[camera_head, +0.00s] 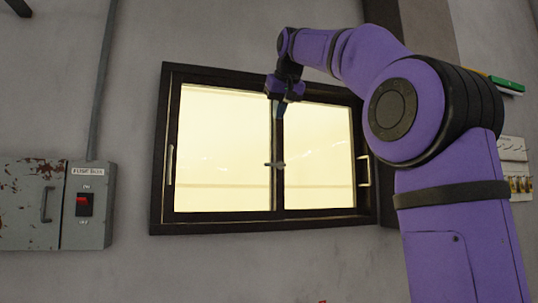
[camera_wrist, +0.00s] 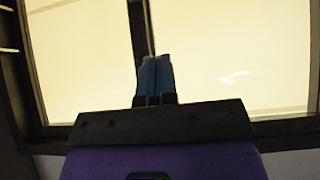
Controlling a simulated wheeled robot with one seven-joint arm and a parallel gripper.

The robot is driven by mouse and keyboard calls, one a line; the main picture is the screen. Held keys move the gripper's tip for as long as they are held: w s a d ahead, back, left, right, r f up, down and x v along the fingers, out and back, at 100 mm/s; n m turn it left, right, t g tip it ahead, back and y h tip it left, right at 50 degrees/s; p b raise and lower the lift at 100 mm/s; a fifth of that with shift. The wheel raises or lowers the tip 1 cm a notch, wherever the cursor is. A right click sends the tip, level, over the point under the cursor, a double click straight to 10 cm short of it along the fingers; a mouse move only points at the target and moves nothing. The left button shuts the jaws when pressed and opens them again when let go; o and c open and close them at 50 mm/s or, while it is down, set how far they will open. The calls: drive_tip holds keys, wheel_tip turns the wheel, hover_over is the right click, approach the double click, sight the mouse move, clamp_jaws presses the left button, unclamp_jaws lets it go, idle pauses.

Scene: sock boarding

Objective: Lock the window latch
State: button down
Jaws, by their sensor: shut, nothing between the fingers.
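The window (camera_head: 220,150) has a dark frame and two bright panes, and looks closed. The small window latch (camera_head: 275,164) sits on the middle upright, a little above half height; its exact position, locked or not, is too small to tell. My gripper (camera_head: 279,108) is in front of the middle upright, above the latch and apart from it. In the wrist view my gripper (camera_wrist: 155,58) shows blue fingers shut together with nothing between them, by the dark middle upright (camera_wrist: 139,30). The latch does not show in the wrist view.
Pale handles stand on the window's left side (camera_head: 171,165) and right side (camera_head: 364,171). A grey fuse box (camera_head: 90,212) with a red switch is on the wall at left. Small items (camera_head: 518,180) hang at far right, partly behind my arm.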

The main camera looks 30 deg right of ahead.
hover_over(274, 165)
drive_tip(key=a, duration=0.1)
drive_tip(key=f, duration=0.7)
drive_tip(key=shift+s+a+f, duration=0.15)
drive_tip(key=shift+s+a, duration=0.05)
drive_tip(key=shift+s, duration=0.1)
wheel_tip(274, 165, down, 3)
drive_tip(key=shift+r, duration=0.15)
drive_tip(key=shift+f, duration=0.6)
